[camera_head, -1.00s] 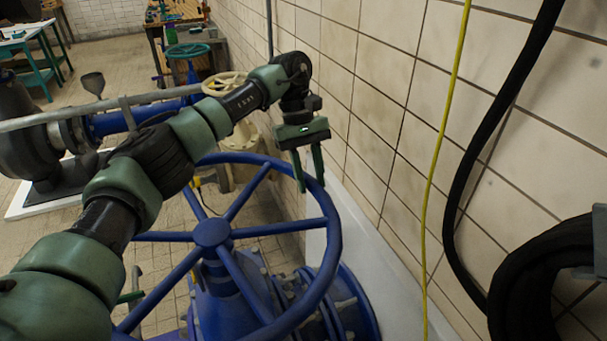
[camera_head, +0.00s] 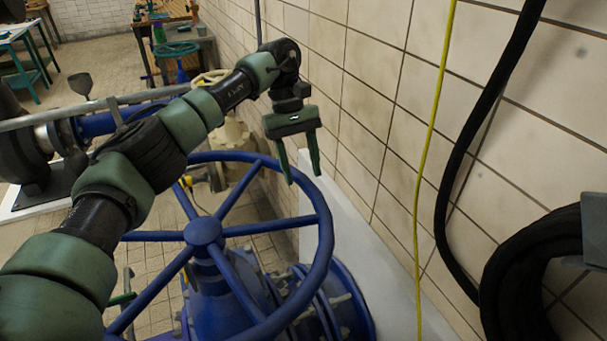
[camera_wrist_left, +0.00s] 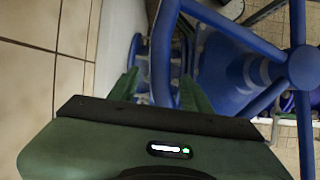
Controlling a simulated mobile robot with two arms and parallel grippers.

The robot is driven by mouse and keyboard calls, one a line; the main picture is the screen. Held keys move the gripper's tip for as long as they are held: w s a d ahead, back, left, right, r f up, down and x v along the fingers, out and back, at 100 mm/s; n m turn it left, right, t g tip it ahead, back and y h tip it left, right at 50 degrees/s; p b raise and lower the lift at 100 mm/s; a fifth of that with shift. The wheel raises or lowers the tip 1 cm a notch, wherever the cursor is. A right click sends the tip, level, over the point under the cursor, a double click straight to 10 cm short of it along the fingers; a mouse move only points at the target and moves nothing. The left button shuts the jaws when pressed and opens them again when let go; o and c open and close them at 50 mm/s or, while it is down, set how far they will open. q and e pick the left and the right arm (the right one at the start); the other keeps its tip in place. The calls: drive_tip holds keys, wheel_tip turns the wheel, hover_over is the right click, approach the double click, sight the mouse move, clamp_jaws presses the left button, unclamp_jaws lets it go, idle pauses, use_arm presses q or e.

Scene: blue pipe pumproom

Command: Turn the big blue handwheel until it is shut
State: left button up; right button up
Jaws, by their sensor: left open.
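The big blue handwheel (camera_head: 203,231) sits on a blue valve body (camera_head: 222,290), with spokes running from its hub to a round rim. My left gripper (camera_head: 304,178) is open, its fingers pointing down at the rim's far right part. In the left wrist view, the handwheel's rim (camera_wrist_left: 164,60) runs through the gap between the two open fingers (camera_wrist_left: 160,90). I cannot tell whether a finger touches it. The hub (camera_wrist_left: 304,67) is at the right there. My left arm hides part of the wheel's left side. My right gripper is out of view.
A tiled wall (camera_head: 390,120) stands close to the right of the wheel. A yellow cable (camera_head: 432,130) and a coiled black hose (camera_head: 500,265) hang on it. A cream handwheel (camera_head: 212,78) and a grey pipe (camera_head: 60,115) lie behind my left arm.

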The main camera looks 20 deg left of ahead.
sight(254, 169)
use_arm(q)
drive_tip(key=v, duration=0.4)
drive_tip(key=shift+w+d+r, duration=0.15)
drive_tip(key=shift+r, duration=0.15)
drive_tip(key=shift+v, duration=0.9)
drive_tip(key=shift+f, duration=0.1)
drive_tip(key=shift+c, duration=0.3)
